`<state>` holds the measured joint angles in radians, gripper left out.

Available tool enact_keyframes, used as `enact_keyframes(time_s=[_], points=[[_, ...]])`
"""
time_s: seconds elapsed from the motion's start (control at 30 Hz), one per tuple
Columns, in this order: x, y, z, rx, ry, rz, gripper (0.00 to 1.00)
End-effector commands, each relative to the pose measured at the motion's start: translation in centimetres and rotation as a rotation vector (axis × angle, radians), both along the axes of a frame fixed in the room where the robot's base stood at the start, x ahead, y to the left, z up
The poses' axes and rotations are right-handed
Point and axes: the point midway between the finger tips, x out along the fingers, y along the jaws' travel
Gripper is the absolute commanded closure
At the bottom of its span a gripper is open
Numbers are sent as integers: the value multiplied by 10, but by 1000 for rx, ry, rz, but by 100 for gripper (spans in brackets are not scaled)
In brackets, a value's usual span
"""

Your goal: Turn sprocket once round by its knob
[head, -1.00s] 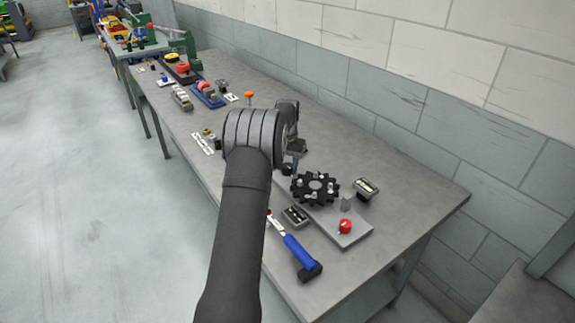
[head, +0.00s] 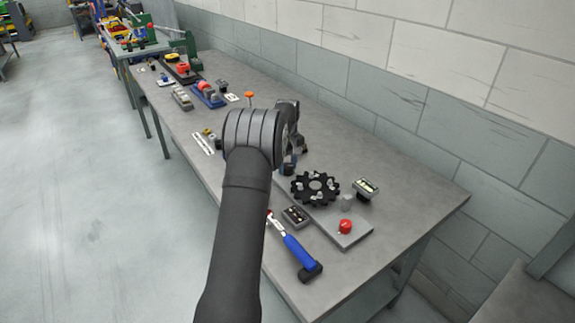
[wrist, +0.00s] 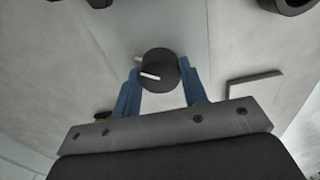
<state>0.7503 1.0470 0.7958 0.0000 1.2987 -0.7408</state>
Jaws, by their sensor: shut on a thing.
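The black toothed sprocket (head: 315,188) lies flat on a grey base plate (head: 325,222) on the bench, with several light pins on its face. My gripper (head: 288,167) is low over the left end of the plate, just left of the sprocket. In the wrist view, its two blue fingers (wrist: 158,88) stand on either side of a round black knob (wrist: 160,72) with a white pointer line, and are shut on it. My arm hides the knob in the head view.
A red knob (head: 345,226) sits at the plate's near right end. A small box (head: 295,215) and a blue-handled tool (head: 299,255) lie in front. A dark display block (head: 366,188) stands behind. The bench's right end is clear.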

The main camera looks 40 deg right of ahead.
Motion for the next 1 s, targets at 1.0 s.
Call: enact_keyframes(time_s=[1.0], points=[[0, 0, 1, -1, 0, 599, 84]])
